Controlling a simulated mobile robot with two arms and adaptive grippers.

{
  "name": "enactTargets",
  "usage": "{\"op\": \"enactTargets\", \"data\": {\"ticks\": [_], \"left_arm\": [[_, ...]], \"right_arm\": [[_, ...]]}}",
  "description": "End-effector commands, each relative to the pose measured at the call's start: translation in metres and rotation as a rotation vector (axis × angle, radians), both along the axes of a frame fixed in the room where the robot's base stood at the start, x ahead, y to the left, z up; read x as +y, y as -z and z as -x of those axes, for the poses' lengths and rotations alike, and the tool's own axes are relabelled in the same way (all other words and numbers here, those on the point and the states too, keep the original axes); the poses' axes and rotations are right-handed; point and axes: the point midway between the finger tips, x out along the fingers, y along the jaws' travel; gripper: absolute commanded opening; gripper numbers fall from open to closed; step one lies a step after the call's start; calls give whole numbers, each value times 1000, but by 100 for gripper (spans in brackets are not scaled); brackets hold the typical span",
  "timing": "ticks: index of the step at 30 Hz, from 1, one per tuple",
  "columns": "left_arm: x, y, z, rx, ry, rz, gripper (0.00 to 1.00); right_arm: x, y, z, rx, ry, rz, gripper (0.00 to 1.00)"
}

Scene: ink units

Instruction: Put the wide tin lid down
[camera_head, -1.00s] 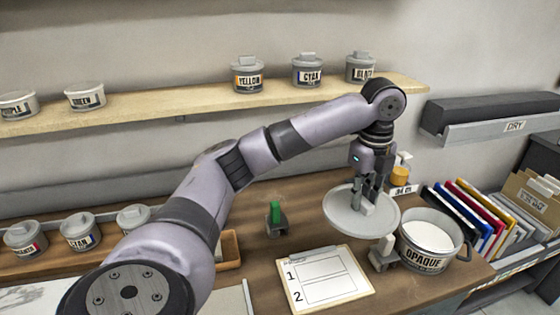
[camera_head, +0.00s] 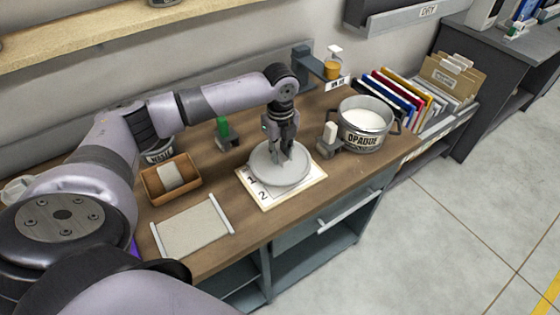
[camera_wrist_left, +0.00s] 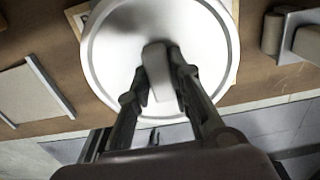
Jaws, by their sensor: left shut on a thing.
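The wide tin lid (camera_head: 272,172) is a round grey disc with a block handle on top. My left gripper (camera_head: 286,152) is shut on that handle, and the lid is over the numbered card (camera_head: 314,183) on the bench. I cannot tell whether the lid touches the card. In the left wrist view the lid (camera_wrist_left: 110,50) fills the middle, with its handle between the fingers of the left gripper (camera_wrist_left: 160,85). The wide tin (camera_head: 364,143), marked OPAQUE, stands open to the right with white contents. My right gripper is not in view.
A small stand with a white block (camera_head: 330,134) and one with a green block (camera_head: 223,128) flank the lid. A wooden tray (camera_head: 150,187) and a pale mat (camera_head: 192,229) lie left. Colored folders (camera_head: 395,90) stand beyond the tin. Bare bench shows right of the card.

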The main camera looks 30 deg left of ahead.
Motion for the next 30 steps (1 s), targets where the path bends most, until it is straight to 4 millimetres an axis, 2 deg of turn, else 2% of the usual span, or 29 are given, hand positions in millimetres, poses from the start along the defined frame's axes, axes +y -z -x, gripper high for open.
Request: {"op": "enactTargets", "data": {"ticks": [3, 12, 24, 25, 30], "left_arm": [[0, 8, 0, 1, 0, 0, 0], [0, 47, 0, 0, -1, 1, 0], [0, 53, 0, 0, -1, 0, 0], [0, 54, 0, 0, -1, 0, 20], [0, 53, 0, 0, -1, 0, 31]], "right_arm": [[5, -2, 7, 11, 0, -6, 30], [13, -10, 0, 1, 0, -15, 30], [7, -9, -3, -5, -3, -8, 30], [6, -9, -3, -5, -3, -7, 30], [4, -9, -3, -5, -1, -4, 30]]}}
